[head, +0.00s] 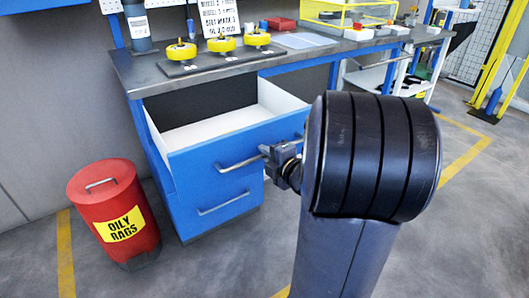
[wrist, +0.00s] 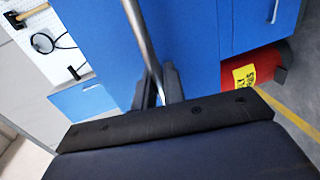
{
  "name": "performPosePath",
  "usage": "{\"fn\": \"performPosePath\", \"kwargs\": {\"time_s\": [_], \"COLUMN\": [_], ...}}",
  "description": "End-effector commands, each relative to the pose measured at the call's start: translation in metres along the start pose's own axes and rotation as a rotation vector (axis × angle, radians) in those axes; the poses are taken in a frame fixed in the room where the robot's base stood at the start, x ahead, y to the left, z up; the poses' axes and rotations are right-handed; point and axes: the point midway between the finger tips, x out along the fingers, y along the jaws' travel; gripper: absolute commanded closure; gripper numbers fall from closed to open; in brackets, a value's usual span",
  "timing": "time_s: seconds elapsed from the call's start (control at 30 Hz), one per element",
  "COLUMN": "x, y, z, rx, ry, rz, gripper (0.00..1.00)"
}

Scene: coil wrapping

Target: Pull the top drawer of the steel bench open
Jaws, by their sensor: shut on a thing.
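The steel bench (head: 140,75) has a blue drawer unit under its left part. The top drawer (head: 205,153) is pulled well out, and its white inside shows empty where I can see it. Its bar handle (head: 238,163) runs across the blue front. My gripper (head: 268,151) is shut on the handle near its right end. In the wrist view the handle (wrist: 140,35) passes between the fingers of my gripper (wrist: 160,88). The lower drawer (head: 225,192) is shut.
A red oily rags bin (head: 115,215) stands on the floor just left of the drawers. On the bench top are yellow wheels (head: 180,50) on a dark board, a sign and a blue tray (head: 303,40). Open floor lies in front.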

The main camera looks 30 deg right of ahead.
Motion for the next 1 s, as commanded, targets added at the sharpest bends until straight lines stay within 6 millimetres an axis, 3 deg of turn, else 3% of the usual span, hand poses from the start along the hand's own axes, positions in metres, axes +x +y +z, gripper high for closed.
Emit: {"fn": "performPosePath", "kwargs": {"time_s": [0.17, 0.2, 0.23, 0.57, 1.0], "x": [0.000, 0.000, 0.000, -0.004, -0.075], "y": [-0.001, -0.001, -0.001, 0.001, 0.002], "z": [0.000, 0.000, 0.000, 0.001, 0.002], "rx": [0.000, 0.001, 0.000, 0.000, 0.000], "ry": [0.000, 0.000, 0.000, -0.002, -0.007], "rz": [-0.002, -0.002, -0.002, 0.000, 0.000], "gripper": [1.00, 0.88, 0.85, 0.85, 0.85]}}
